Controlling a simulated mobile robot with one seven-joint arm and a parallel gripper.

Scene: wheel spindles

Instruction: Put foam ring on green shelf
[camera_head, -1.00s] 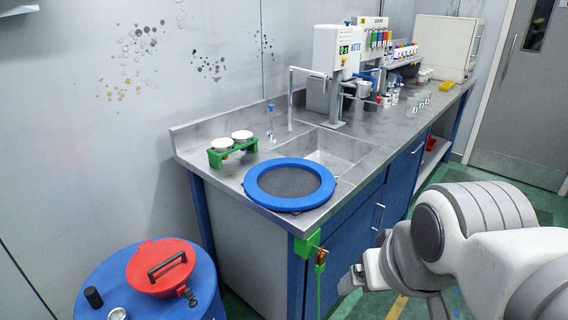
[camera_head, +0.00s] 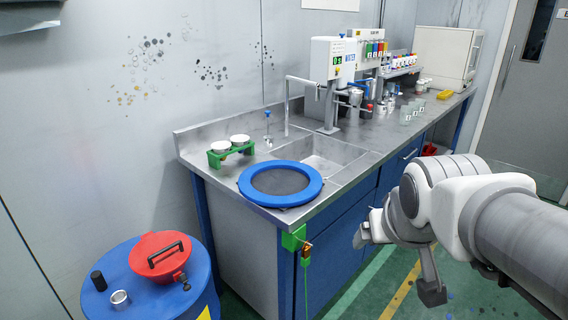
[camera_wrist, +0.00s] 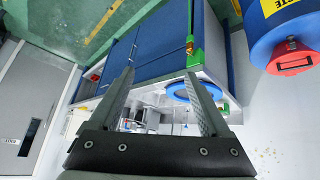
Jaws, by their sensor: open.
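A thick blue ring (camera_head: 280,201), which looks like the foam ring, lies flat on the near corner of the steel counter, around a dark grey disc. It also shows in the wrist view (camera_wrist: 176,89), partly behind one finger. A small green rack (camera_head: 232,153) holding two white-topped cups stands behind it on the counter; it is the only green shelf-like thing I can make out. My gripper (camera_head: 396,264) is open and empty, in front of the blue cabinet, right of and lower than the ring. Its spread fingers (camera_wrist: 160,76) point toward the counter.
The steel counter (camera_head: 352,180) has a sink (camera_head: 318,150) beside the ring and a water dispenser (camera_head: 328,75) behind it. A blue drum (camera_head: 135,308) with a red lid (camera_head: 155,262) stands at lower left. A green bracket (camera_head: 293,238) hangs on the cabinet corner. The green floor at right is clear.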

